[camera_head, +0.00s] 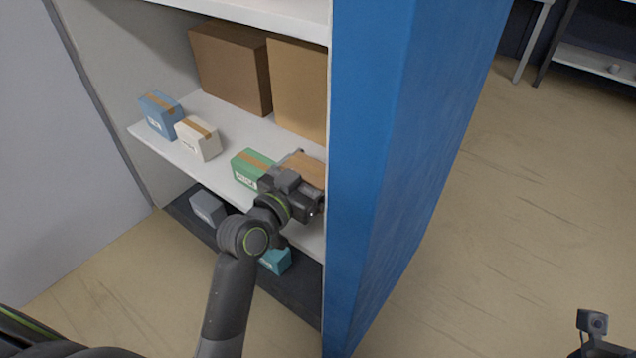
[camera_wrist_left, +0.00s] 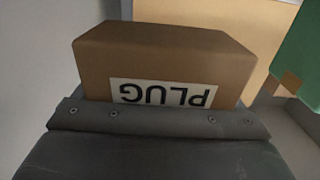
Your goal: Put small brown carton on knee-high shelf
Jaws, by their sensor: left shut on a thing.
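The small brown carton (camera_head: 306,168) is in my left gripper (camera_head: 301,181), at the right end of the white middle shelf (camera_head: 228,122) of the blue-sided rack. The gripper is shut on it. In the left wrist view the carton (camera_wrist_left: 165,55) shows a white PLUG label, upside down in the picture, just beyond the gripper body. I cannot tell whether its underside touches the shelf.
A green box (camera_head: 250,169) stands just left of the carton. Farther left are a cream box (camera_head: 198,138) and a blue box (camera_head: 160,115). Two large brown boxes (camera_head: 232,65) stand behind. The blue side panel (camera_head: 400,130) is close on the right. Grey (camera_head: 208,207) and teal (camera_head: 275,260) boxes are below.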

